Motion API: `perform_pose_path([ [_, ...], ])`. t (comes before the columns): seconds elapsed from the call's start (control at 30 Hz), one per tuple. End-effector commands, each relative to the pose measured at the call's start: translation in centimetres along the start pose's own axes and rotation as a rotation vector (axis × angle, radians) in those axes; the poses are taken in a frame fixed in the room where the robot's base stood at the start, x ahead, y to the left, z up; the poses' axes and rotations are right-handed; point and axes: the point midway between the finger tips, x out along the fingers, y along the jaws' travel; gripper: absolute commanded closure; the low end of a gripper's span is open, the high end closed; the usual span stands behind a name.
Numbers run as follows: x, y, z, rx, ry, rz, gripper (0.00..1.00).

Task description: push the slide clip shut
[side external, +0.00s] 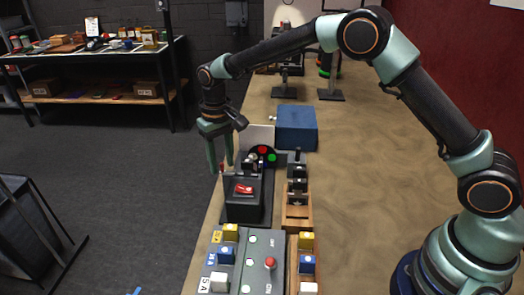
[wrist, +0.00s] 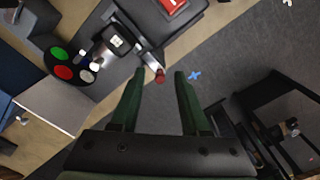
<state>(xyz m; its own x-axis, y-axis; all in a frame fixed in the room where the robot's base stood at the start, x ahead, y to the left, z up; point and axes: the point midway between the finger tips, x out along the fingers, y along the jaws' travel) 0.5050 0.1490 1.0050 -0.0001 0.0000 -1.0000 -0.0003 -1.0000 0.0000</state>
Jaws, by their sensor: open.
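I take the slide clip to be the small dark piece with a pale top (wrist: 117,41) in the wrist view, beside a pale metal bar (wrist: 150,62) that ends in a dull red tip. In the side view this small fitting (side external: 250,160) sits behind the black box, partly hard to make out. I cannot tell how far the clip is open. My gripper (side external: 220,168) is open and empty, pointing down at the left edge of the table. In the wrist view the bar's red tip appears between the fingertips of my gripper (wrist: 159,75); I see no clear contact.
A black box with a red rocker switch (side external: 244,189) stands in front. A dark disc with red and green spots (side external: 264,153) and a blue block (side external: 296,128) are behind. A grey button panel (side external: 256,250) is nearest. Open floor lies left of the table.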

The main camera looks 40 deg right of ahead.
Motion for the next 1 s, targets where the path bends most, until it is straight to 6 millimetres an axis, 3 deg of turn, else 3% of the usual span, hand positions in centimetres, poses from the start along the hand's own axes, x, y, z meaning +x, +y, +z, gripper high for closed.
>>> perform_pose_path([
  [0.13,0.0,0.0,0.0,0.0,0.0,0.0,0.54],
  [0.23,-0.02,0.0,0.0,0.0,0.0,0.0,0.93],
  [0.27,-0.02,0.0,0.0,0.0,0.0,0.0,1.0],
  [1.0,-0.1,0.0,-0.04,0.0,0.001,0.0,1.0],
])
